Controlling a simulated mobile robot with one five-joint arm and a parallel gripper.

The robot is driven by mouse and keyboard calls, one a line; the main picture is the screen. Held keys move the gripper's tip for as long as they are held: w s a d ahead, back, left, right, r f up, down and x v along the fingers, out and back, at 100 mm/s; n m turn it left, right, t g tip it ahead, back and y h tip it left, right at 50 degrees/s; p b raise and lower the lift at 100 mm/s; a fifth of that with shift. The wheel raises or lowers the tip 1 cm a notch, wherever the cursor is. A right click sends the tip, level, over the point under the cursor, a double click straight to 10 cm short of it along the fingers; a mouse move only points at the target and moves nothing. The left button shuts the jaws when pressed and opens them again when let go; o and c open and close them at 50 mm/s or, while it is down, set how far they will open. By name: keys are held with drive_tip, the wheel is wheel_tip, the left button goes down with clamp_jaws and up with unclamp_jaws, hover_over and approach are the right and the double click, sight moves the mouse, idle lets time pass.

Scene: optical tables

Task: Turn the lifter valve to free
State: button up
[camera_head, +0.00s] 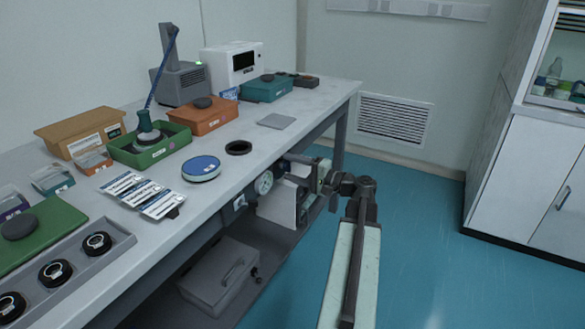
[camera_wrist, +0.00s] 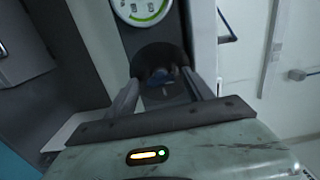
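In the wrist view, a dark round fitting with a small blue part (camera_wrist: 160,76), which looks like the lifter valve, sits on a dark upright panel below a white gauge with a green arc (camera_wrist: 142,10). My gripper (camera_wrist: 160,84) is open, one finger on each side of this fitting. I cannot tell whether the fingers touch it, and no label or valve position is readable. In the head view, my gripper is at the table's front edge, mostly hidden by my arm, near a round gauge (camera_head: 264,182).
The optical table (camera_head: 222,167) carries several trays, a blue-topped round case (camera_head: 201,168), a black ring (camera_head: 238,147) and white packets (camera_head: 142,194). A grey case (camera_head: 219,276) stands on the lower shelf. The blue floor is clear toward the white cabinet (camera_head: 520,170) at right.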

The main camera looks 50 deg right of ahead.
drive_tip(key=v, duration=0.8)
drive_tip(key=shift+w+a, duration=0.1)
